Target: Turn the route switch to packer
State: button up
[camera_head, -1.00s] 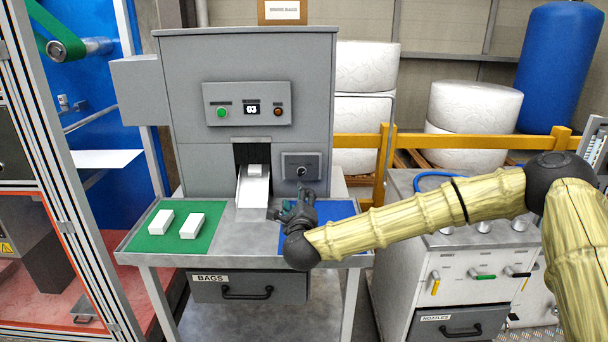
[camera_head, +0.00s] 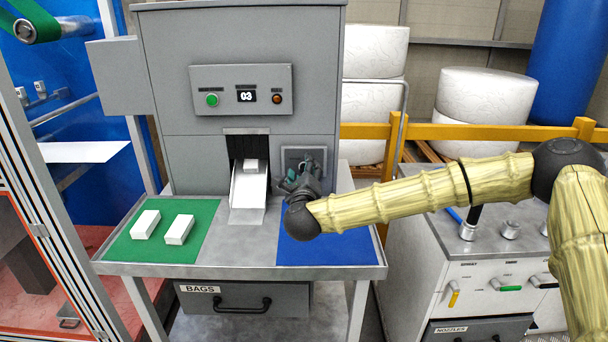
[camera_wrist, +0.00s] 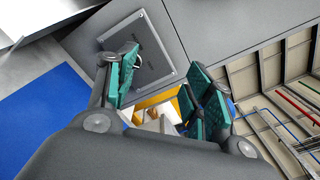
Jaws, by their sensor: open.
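The route switch panel (camera_head: 289,155) is a small grey plate on the front of the grey machine, right of the chute. In the head view my gripper (camera_head: 302,174) is in front of it and hides its knob and most of its face. The wrist view shows the panel (camera_wrist: 152,62) tilted, close beyond the left finger, which partly covers the knob area. My gripper (camera_wrist: 163,92) has its teal-padded fingers apart with nothing between them. I cannot tell the knob's position or whether a finger touches it.
A chute (camera_head: 249,188) holds a white block. Two white blocks lie on the green mat (camera_head: 133,246); the blue mat (camera_head: 325,251) below my gripper is bare. A control panel (camera_head: 241,89) above reads 03. A yellow rail (camera_head: 480,137) and a cabinet (camera_head: 470,257) stand to the right.

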notch_tip(320, 180, down, 7)
jog(key=w+b, duration=0.1)
jog(key=b, duration=0.5)
jog(key=w+p, duration=0.2)
jog(key=w, duration=0.8)
jog(key=shift+w+d+r, duration=0.15)
jog(key=shift+w+r, duration=0.05)
jog(key=shift+w, duration=0.2)
jog(key=shift+c, duration=0.4)
jog(key=c, duration=0.9)
